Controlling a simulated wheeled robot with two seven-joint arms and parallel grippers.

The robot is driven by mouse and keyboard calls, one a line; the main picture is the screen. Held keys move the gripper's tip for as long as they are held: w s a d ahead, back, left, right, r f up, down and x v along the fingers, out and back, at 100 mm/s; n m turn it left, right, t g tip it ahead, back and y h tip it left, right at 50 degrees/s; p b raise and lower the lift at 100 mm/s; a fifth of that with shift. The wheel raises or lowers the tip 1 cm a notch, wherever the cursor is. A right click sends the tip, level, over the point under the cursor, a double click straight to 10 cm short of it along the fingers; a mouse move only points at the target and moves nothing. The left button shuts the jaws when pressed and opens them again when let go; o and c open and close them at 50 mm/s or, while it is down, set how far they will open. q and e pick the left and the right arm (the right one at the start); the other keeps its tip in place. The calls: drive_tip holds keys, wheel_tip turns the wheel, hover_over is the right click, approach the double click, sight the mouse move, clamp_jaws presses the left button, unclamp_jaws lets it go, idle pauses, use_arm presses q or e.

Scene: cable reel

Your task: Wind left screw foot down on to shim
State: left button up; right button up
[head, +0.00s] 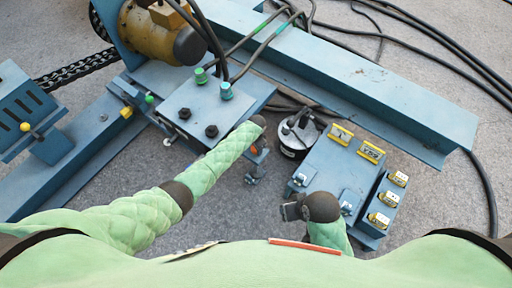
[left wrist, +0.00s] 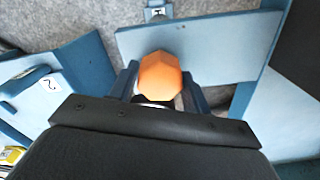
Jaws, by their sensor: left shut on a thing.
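My left gripper (head: 258,152) is at the edge of the blue plate of the machine frame, at the end of the green-sleeved arm. In the left wrist view its two blue-grey fingers stand on either side of a faceted orange knob (left wrist: 160,76), and the gripper is shut on it. The knob looks like the head of the left screw foot. Below it in the head view a small dark and grey part (head: 252,179) shows near the floor; I cannot tell whether foot and shim touch. My right gripper (head: 290,211) hangs beside the blue tray; its jaws are too small to read.
The blue tray (head: 328,164) holds several yellow-labelled pieces (head: 371,151). A black round can (head: 298,135) stands behind it. A long blue beam (head: 350,85) and black cables (head: 440,40) lie beyond. Grey floor (head: 225,215) is clear at the front.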

use_arm(q)
drive_tip(key=o, duration=0.9)
drive_tip(key=shift+r, duration=0.15)
drive_tip(key=shift+r, duration=3.75)
